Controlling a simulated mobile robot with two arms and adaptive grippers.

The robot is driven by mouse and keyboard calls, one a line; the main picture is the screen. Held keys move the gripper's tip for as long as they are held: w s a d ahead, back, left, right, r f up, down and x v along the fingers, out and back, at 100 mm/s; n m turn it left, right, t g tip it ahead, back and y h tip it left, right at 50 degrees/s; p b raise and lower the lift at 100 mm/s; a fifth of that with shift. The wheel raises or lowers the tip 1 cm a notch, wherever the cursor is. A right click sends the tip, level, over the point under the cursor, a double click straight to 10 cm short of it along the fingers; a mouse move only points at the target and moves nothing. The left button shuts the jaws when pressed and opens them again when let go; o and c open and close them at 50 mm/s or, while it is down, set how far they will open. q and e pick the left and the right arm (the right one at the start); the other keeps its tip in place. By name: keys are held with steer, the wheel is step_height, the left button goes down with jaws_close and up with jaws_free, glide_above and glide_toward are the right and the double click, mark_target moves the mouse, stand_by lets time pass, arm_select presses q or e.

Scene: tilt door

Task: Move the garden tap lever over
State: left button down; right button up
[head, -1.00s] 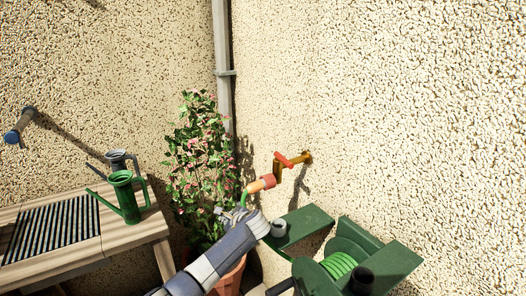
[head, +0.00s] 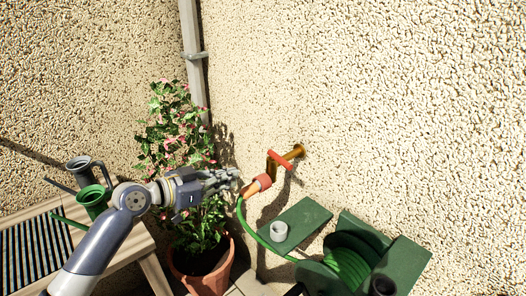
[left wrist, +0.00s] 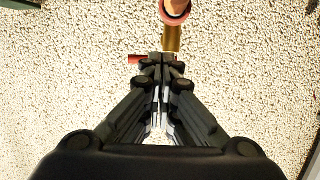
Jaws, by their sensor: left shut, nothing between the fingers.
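The brass garden tap (head: 289,156) comes out of the rough wall, with its red lever (head: 280,161) on top, tilted down to the right. An orange hose connector (head: 257,186) hangs at its outlet with a green hose below. My left gripper (head: 234,178) is shut and empty, just left of the tap and connector in the head view. In the left wrist view the closed fingertips (left wrist: 161,62) overlap the tap body (left wrist: 172,38). The red lever end (left wrist: 136,58) shows left of them; the fingers hide the rest. Whether they touch it I cannot tell. My right gripper is not in view.
A green hose reel (head: 345,262) with a shelf (head: 300,222) and grey cup stands below the tap. A flowering potted plant (head: 180,140) is behind my left arm. A wooden bench (head: 140,245) with watering cans stands left. The wall right of the tap is clear.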

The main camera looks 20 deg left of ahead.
arm_select(q)
step_height(320, 180, up, 4)
steer(key=s+d+h, duration=0.1)
steer(key=s, duration=0.1)
steer(key=p, duration=0.7)
glide_toward(280, 159)
steer(key=w+d, duration=0.4)
steer(key=shift+w+d+f+m, duration=0.3)
steer(key=shift+d, duration=0.15)
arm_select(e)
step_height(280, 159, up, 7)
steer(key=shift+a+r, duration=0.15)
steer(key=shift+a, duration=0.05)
